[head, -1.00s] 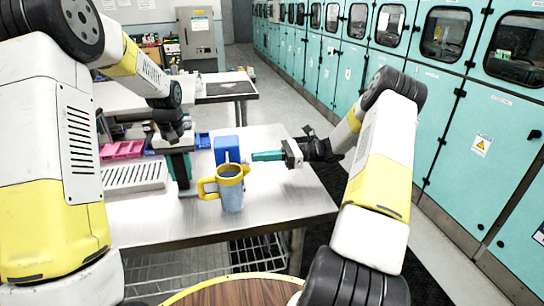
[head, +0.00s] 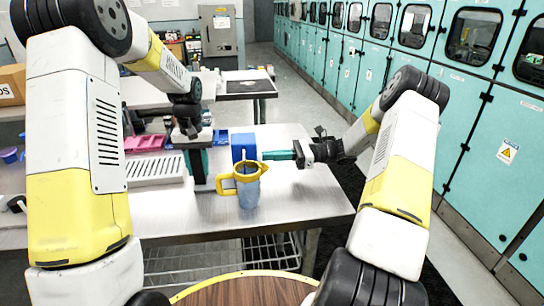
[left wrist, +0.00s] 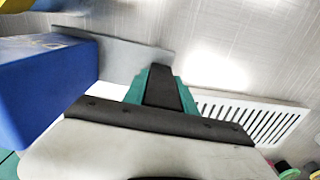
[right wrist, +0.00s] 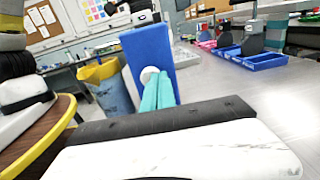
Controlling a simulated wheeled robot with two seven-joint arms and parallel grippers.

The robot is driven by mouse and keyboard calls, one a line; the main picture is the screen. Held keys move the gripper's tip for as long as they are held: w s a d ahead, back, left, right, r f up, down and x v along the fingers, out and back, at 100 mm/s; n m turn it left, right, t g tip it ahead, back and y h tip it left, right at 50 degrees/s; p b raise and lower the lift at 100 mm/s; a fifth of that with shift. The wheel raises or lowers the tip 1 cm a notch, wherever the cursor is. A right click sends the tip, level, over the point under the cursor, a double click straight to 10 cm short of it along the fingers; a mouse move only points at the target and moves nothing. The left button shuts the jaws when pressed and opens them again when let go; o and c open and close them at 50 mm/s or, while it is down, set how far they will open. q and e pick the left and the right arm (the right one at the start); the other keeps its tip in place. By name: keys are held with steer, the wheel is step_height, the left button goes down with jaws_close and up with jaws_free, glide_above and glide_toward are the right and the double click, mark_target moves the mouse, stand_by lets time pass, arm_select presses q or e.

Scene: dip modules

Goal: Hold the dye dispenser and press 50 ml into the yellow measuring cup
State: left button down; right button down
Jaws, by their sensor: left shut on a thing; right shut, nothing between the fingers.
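The dye dispenser (head: 243,147) is a blue upright box on the table, and it also shows in the right wrist view (right wrist: 146,45) with a white round button on its side. My left gripper (head: 198,170) is shut on a grey plate beside the blue box, apparently part of the dispenser, as the left wrist view shows (left wrist: 160,85). My right gripper (head: 265,156) is shut and empty, its teal fingertips at the button; contact cannot be told. The yellow measuring cup (head: 248,192), clear-bodied with yellow rim and handle, stands upright before the dispenser. Its contents are unclear.
A white slotted rack (head: 155,171) lies left of my left gripper. Pink trays (head: 145,143) and blue bins (head: 220,137) stand behind. The table's right front part is clear. Teal cabinets (head: 480,120) line the right side.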

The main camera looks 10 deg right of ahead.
arm_select(q)
steer(key=shift+d, duration=0.35)
arm_select(e)
steer(key=d, duration=0.9)
steer(key=s+d, duration=0.1)
steer(key=d, duration=0.4)
steer(key=shift+w, duration=0.1)
arm_select(q)
steer(key=c, duration=0.9)
jaws_free()
steer(key=shift+r, duration=4.55)
